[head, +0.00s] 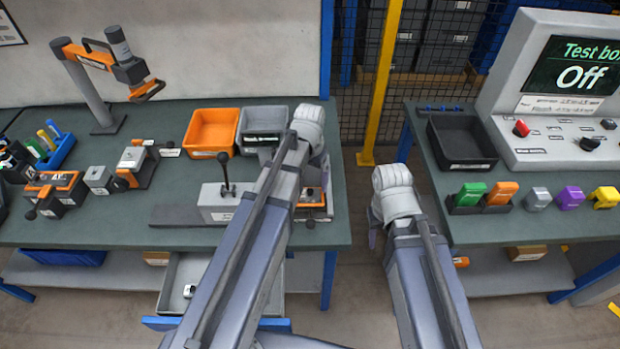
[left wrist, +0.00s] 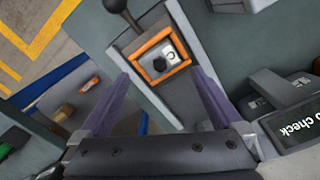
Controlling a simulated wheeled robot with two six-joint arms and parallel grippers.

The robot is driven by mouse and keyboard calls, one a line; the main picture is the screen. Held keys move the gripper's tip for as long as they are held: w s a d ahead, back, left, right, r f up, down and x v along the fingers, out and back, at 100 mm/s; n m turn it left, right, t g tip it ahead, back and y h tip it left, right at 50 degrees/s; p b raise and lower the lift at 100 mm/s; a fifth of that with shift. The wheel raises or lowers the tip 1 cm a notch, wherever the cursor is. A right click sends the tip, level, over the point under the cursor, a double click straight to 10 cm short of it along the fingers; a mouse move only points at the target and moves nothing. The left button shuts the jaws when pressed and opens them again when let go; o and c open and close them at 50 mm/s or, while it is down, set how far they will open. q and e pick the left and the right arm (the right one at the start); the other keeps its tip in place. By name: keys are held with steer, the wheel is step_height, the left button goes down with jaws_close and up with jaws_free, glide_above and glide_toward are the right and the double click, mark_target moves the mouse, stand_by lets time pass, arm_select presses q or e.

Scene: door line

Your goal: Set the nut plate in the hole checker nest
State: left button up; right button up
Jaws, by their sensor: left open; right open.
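In the left wrist view an orange-framed nest (left wrist: 141,51) sits on a grey fixture with a black-knobbed lever. A small light plate (left wrist: 171,57) with a dark round nut-like feature and a letter lies inside the frame. My left gripper (left wrist: 160,73) is open, its two fingers apart on either side of the nest; nothing is held. In the head view this orange-edged fixture (head: 315,212) is largely hidden behind my left arm. My right gripper (head: 373,232) is open, mostly hidden by its own wrist, over the gap between the benches.
Clamps and an orange-topped fixture (head: 55,183) occupy the left bench. An open drawer (head: 215,272) below holds a small part. The right bench has a black tray (head: 463,141) and a test box (head: 550,145).

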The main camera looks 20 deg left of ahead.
mark_target(310, 191)
arm_select(q)
step_height(310, 191, up, 8)
steer(key=p, duration=0.7)
steer(key=s+d+m+y, duration=0.1)
steer(key=s+d, duration=0.9)
steer(key=s, duration=0.4)
steer(key=shift+s+d+b, duration=0.15)
steer(key=shift+d+b, duration=0.1)
steer(key=shift+b, duration=0.05)
steer(key=shift+f, duration=0.1)
